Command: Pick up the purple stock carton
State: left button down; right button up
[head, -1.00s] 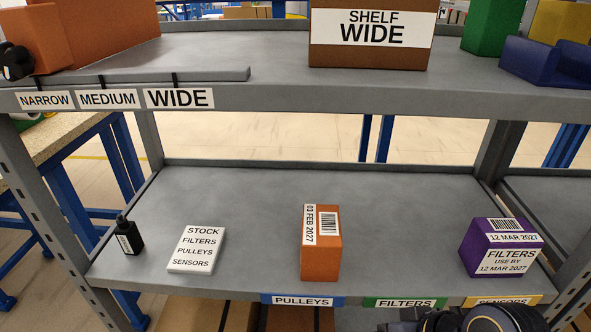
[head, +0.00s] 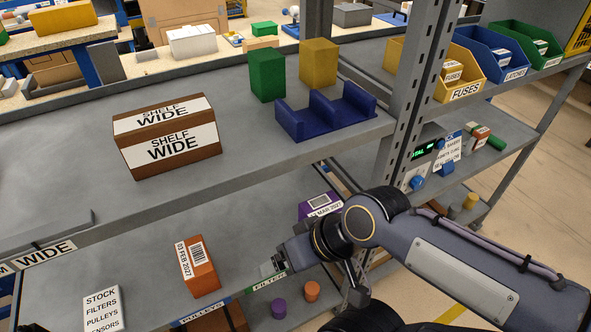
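The purple stock carton (head: 307,211) sits on the lower grey shelf, close to the right post. Its top label shows, but my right arm hides most of its front. My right gripper (head: 271,266) is at the end of the arm coming in from the right. It is over the shelf's front edge by the green FILTERS label, to the left of and nearer than the carton. It appears apart from the carton, and its fingers are too small and edge-on to tell their opening. My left gripper is not in view.
The upper shelf (head: 220,195) overhangs behind. A post (head: 409,130) stands at right. The shelf between the two cartons looks clear.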

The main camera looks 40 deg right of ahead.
aim_at(326, 203)
jog(key=k+l+z, duration=0.15)
jog(key=l+z, duration=0.75)
jog(key=l, duration=0.15)
jog(key=k+u, duration=0.25)
jog(key=k+j+u, duration=0.3)
jog(key=k+l, duration=0.1)
